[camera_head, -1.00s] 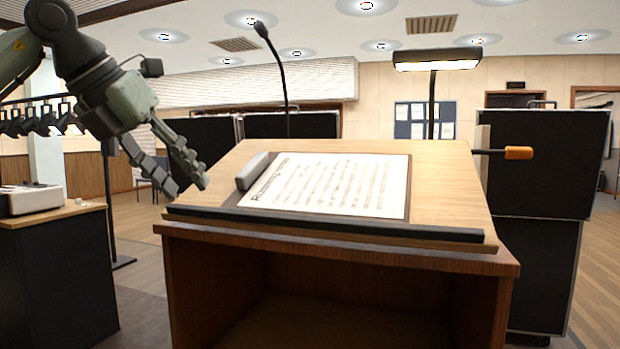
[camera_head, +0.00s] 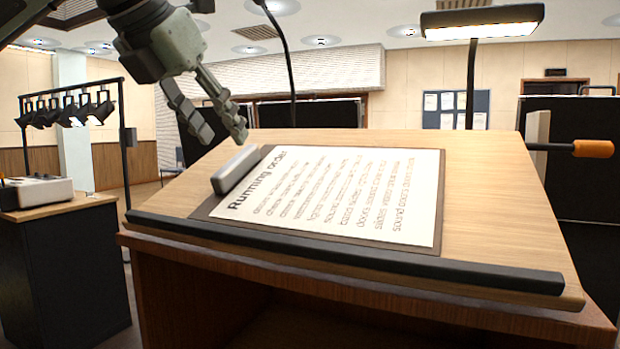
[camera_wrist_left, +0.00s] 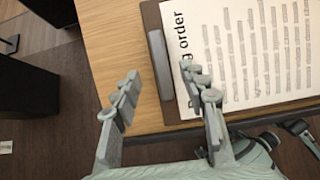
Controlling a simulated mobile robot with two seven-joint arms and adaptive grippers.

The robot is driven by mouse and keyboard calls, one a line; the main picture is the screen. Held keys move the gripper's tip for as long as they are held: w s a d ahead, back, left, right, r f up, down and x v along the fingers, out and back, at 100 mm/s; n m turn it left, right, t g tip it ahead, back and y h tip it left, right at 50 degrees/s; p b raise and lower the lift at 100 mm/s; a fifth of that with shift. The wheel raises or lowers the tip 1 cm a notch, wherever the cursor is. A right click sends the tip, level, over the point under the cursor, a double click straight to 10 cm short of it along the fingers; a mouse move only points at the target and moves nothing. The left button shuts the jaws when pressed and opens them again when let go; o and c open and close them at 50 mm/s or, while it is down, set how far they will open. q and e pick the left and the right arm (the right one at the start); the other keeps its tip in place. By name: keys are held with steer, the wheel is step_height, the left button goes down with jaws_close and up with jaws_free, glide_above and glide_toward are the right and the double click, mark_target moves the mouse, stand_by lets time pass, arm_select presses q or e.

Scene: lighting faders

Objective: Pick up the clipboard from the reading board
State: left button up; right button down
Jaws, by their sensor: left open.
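The clipboard (camera_head: 330,192) lies on the slanted wooden reading board (camera_head: 488,188). It has a dark backing, a white sheet headed "Running order" and a grey clip (camera_head: 236,170) along its left end. My left gripper (camera_head: 222,138) is open and empty, above the board's left part, close to the clip. In the left wrist view, my left gripper (camera_wrist_left: 170,88) has its fingers apart, with the clipboard's clip (camera_wrist_left: 160,62) beyond the fingertips and between them in the picture. The sheet (camera_wrist_left: 250,50) is partly hidden by the right finger.
A dark ledge (camera_head: 340,250) runs along the board's lower edge. A thin microphone stalk (camera_head: 285,50) and a lamp (camera_head: 482,22) rise behind the board. An orange-ended handle (camera_head: 592,148) sticks out at the right. A desk with a console (camera_head: 38,190) stands at left.

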mark_target(237, 157)
arm_select(q)
steer(key=x, duration=0.5)
steer(key=shift+f, duration=0.25)
steer(key=shift+c, duration=1.6)
jaws_close()
arm_select(e)
steer(key=shift+w+a+f, duration=0.1)
steer(key=shift+a+f, duration=0.05)
steer(key=shift+f, duration=0.55)
